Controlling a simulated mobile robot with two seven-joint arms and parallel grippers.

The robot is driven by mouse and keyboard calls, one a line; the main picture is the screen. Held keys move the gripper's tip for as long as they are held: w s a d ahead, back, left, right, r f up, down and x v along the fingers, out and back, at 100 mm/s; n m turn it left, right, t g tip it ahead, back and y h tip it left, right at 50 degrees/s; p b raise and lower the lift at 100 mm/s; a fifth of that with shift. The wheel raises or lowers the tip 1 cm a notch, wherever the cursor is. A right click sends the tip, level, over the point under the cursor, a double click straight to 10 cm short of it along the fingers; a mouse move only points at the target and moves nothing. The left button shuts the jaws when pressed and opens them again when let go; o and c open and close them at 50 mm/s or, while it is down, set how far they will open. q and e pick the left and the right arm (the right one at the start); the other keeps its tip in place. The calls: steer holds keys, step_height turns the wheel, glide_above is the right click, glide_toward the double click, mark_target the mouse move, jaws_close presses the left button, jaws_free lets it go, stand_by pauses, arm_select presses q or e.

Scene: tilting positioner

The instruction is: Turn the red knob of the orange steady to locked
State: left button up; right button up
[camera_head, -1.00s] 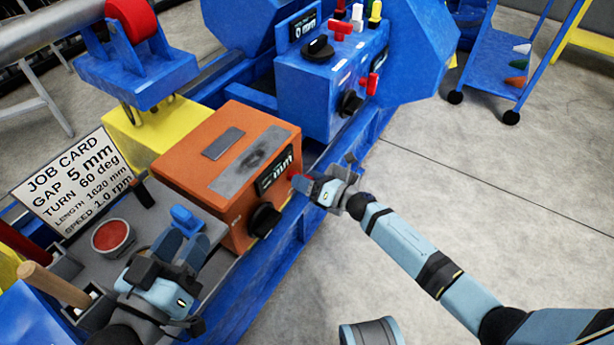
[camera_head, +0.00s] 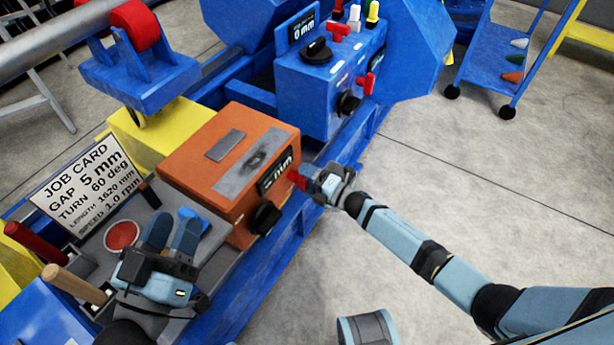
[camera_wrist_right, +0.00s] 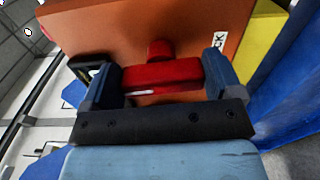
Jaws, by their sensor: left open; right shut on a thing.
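The orange steady (camera_head: 225,165) is a box on the blue bed, with a small display and a black knob (camera_head: 265,218) on its right face. Its red knob (camera_head: 298,180) sticks out of that face beside the display. In the right wrist view the red knob's bar (camera_wrist_right: 160,75) lies between the two fingers of my right gripper (camera_wrist_right: 170,85), with part of a label beside it. In the head view my right gripper (camera_head: 312,182) is at the knob from the right, shut on it. My left gripper (camera_head: 170,240) is open and empty above the grey panel, left of the steady.
A job card (camera_head: 90,180), a red button (camera_head: 122,235), a blue piece (camera_head: 192,215) and upright handles (camera_head: 75,284) surround my left gripper. A blue control box (camera_head: 330,85) with knobs stands behind the steady.

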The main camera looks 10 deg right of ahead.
arm_select(q)
steer(key=shift+r+t, duration=0.3)
steer(key=shift+r, duration=0.05)
arm_select(e)
steer(key=shift+m, duration=0.4)
steer(key=shift+f, duration=0.1)
steer(key=o, duration=0.7)
steer(key=shift+o, duration=0.2)
steer(key=shift+s, duration=0.1)
arm_select(q)
steer(key=f+p, duration=0.1)
steer(key=a+f+g+y+p, duration=0.1)
steer(key=f, duration=0.1)
steer(key=f+g+y+p, duration=0.1)
steer(key=f, duration=0.1)
steer(key=shift+w+a, duration=0.15)
steer(key=shift+a, duration=0.25)
arm_select(e)
steer(key=v, duration=1.3)
steer(key=shift+s+d, duration=0.25)
steer(key=shift+d, duration=0.05)
